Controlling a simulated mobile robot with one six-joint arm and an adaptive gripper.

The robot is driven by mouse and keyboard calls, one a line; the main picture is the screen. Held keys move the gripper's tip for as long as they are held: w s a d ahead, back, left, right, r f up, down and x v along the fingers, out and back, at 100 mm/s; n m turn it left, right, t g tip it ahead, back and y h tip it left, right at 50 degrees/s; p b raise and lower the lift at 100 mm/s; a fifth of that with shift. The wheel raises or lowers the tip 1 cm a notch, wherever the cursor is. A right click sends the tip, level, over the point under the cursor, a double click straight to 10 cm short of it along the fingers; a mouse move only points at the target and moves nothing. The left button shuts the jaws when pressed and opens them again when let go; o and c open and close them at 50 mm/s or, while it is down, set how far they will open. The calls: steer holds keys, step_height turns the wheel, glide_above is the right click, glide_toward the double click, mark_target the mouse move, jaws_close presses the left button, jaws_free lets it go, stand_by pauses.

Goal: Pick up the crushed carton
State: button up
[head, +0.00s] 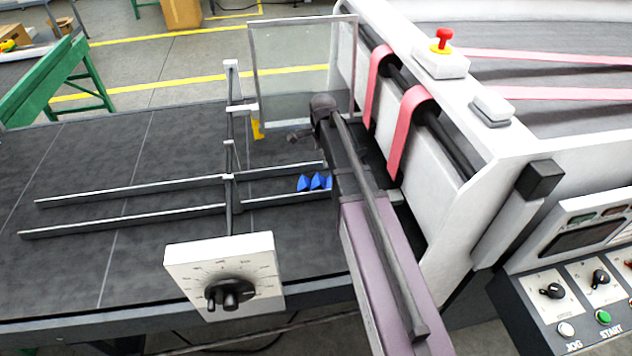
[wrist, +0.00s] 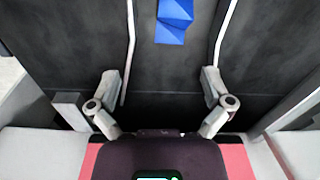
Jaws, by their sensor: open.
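The crushed carton (head: 315,182) is a small, bent blue piece lying on the dark belt between two thin metal rails, beside my arm in the head view. In the wrist view the carton (wrist: 174,20) shows at the top centre, cut off by the frame edge. My gripper (wrist: 160,82) is open and empty. Its two fingers are spread wide, and the carton lies beyond the tips, apart from them. In the head view my arm hides the fingers.
Metal rails (head: 130,188) run along the belt on both sides of the carton. A clear guard panel (head: 300,75) stands behind it. A dial box (head: 224,270) sits at the front edge. The white machine body with pink belts (head: 404,130) is close on the right.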

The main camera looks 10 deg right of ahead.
mark_target(321, 179)
steer(key=w+m, duration=0.2)
steer(key=shift+w+r, duration=0.2)
steer(key=shift+w, duration=0.1)
steer(key=shift+f, duration=0.15)
step_height(321, 179, down, 8)
steer(key=b, duration=0.8)
steer(key=shift+f, duration=0.2)
steer(key=shift+b, duration=0.3)
steer(key=shift+s+d+f+b, duration=0.1)
steer(key=shift+f+b, duration=2.45)
steer(key=shift+f, duration=0.05)
steer(key=c, duration=0.8)
